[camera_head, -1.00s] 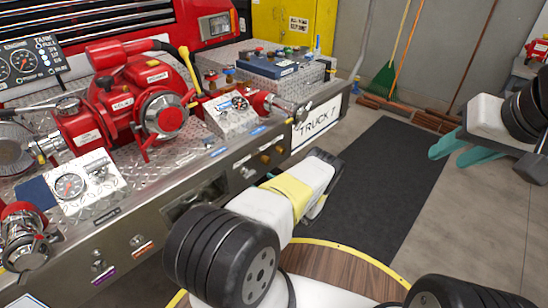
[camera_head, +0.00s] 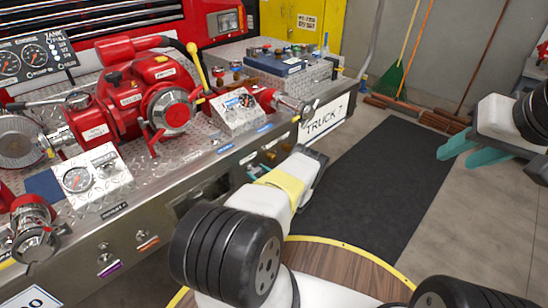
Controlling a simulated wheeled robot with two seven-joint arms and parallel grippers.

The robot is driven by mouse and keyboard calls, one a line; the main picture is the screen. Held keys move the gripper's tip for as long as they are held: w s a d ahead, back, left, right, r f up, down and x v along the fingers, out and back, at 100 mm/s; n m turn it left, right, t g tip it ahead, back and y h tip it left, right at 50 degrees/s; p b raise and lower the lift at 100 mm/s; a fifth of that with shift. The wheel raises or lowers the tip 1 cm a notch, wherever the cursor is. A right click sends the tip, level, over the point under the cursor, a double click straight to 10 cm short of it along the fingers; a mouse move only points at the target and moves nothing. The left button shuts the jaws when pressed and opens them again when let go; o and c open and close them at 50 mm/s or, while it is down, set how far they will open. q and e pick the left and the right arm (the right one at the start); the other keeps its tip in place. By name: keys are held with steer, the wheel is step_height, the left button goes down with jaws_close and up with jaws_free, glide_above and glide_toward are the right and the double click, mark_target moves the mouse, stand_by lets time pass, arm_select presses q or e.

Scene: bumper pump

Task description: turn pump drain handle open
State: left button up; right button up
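The truck's steel front panel (camera_head: 160,222) carries several small valve handles. One has a purple label (camera_head: 110,266), and one has an orange label (camera_head: 148,243). Further right are more small knobs, including a brass one (camera_head: 286,148). The label text is too small to read, so I cannot tell which is the pump drain handle. My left gripper (camera_head: 258,171) shows only as a bit of teal beside the panel, below these right-hand knobs. My own white wrist hides the rest, and contact is not visible. My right gripper (camera_head: 465,150) is open and empty, over the floor at right.
The red pump (camera_head: 130,105) and gauge boxes (camera_head: 92,180) stand on the diamond-plate deck above the panel. A black mat (camera_head: 375,190) lies on clear floor at right. A broom (camera_head: 390,78) leans on the back wall.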

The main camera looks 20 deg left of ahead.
arm_select(q)
steer(key=c, duration=0.8)
steer(key=n, duration=0.5)
steer(key=shift+s, duration=0.1)
steer(key=o, duration=1.4)
steer(key=v, duration=0.7)
steer(key=shift+s+d, duration=0.15)
steer(key=shift+d, duration=0.2)
